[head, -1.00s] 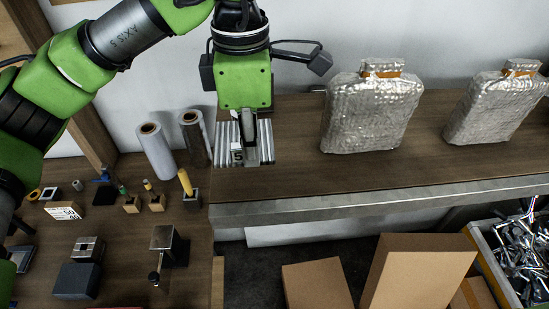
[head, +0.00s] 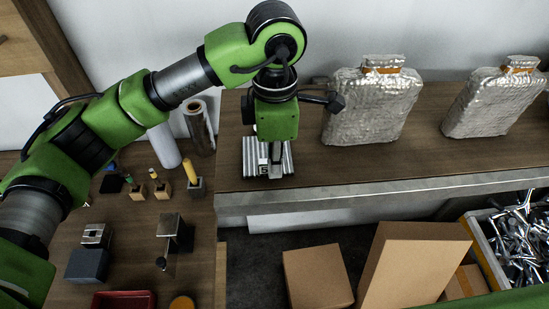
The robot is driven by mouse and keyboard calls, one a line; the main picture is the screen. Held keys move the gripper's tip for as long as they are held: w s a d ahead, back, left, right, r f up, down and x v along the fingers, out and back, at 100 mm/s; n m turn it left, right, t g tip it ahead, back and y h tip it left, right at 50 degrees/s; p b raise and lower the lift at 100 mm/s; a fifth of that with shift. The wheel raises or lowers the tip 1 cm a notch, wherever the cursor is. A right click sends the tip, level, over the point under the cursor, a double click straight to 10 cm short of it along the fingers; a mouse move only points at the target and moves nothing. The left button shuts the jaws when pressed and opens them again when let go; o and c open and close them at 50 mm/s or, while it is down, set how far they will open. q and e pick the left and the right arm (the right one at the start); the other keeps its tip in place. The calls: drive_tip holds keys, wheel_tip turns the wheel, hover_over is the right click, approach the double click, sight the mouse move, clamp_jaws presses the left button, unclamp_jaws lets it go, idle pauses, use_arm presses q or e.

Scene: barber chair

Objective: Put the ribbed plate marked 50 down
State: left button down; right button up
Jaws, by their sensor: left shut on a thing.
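The ribbed plate (head: 250,158) is a small silvery metal piece with upright ribs and a pale label, on which only a "5" can be made out. It is at the left end of the long wooden shelf (head: 310,169). My left gripper (head: 275,168) points down over it and is shut on it, covering its middle and part of the label. The plate looks level and very near the shelf top; I cannot tell if it touches. My right gripper is not in view.
Two foil-wrapped packs (head: 369,106) (head: 493,102) stand on the shelf to the right, with bare wood between. Rolls (head: 199,128) and a yellow-handled tool (head: 190,172) are to the left. Cardboard boxes (head: 317,277) and a crate of metal parts (head: 485,255) are below.

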use_arm(q)
drive_tip(key=c, duration=2)
unclamp_jaws()
drive_tip(key=shift+c, duration=0.2)
drive_tip(key=shift+r, duration=0.4)
wheel_tip(320, 180, up, 11)
drive_tip(key=b, duration=0.2)
drive_tip(key=shift+r, duration=0.15)
